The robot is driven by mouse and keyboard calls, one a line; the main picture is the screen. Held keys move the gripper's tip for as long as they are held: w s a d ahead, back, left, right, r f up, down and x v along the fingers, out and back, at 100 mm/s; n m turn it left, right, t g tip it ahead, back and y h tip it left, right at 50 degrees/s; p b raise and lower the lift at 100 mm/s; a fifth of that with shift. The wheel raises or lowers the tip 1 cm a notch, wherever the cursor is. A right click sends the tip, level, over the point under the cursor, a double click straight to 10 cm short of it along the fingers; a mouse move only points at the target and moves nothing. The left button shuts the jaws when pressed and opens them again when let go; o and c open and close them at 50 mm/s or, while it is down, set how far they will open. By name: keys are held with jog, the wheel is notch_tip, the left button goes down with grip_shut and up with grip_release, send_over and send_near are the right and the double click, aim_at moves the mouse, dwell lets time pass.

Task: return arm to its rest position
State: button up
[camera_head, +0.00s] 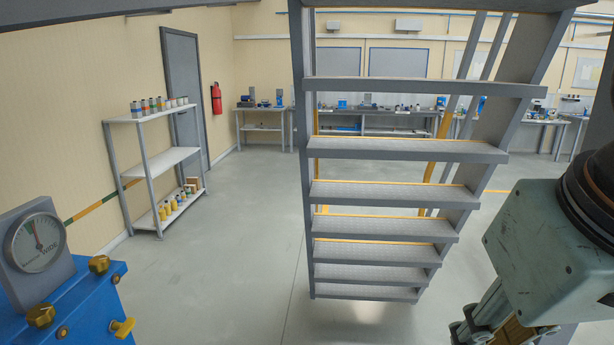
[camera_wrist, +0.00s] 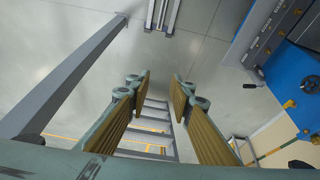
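My gripper (camera_wrist: 161,98) shows in the wrist view with its two brown-padded fingers spread apart. Nothing is between the fingers. In the head view my gripper (camera_head: 492,325) is partly cut off at the lower right edge, below the grey-green arm link. It hangs in free air, apart from the metal stairs (camera_head: 385,228) to its left. The stairs also show in the wrist view, below and between the fingers.
A blue machine (camera_head: 75,305) with a dial gauge (camera_head: 36,243) and brass knobs stands at the lower left. A shelf (camera_head: 150,155) with cans is by the left wall. Workbenches (camera_head: 375,125) line the back wall. Floor (camera_head: 220,250) is clear between shelf and stairs.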

jog(key=shift+s+a+f, duration=0.1)
jog(key=shift+s+a, duration=0.05)
jog(key=shift+s, duration=0.75)
jog(key=shift+s+a, duration=0.1)
jog(key=shift+s, duration=0.8)
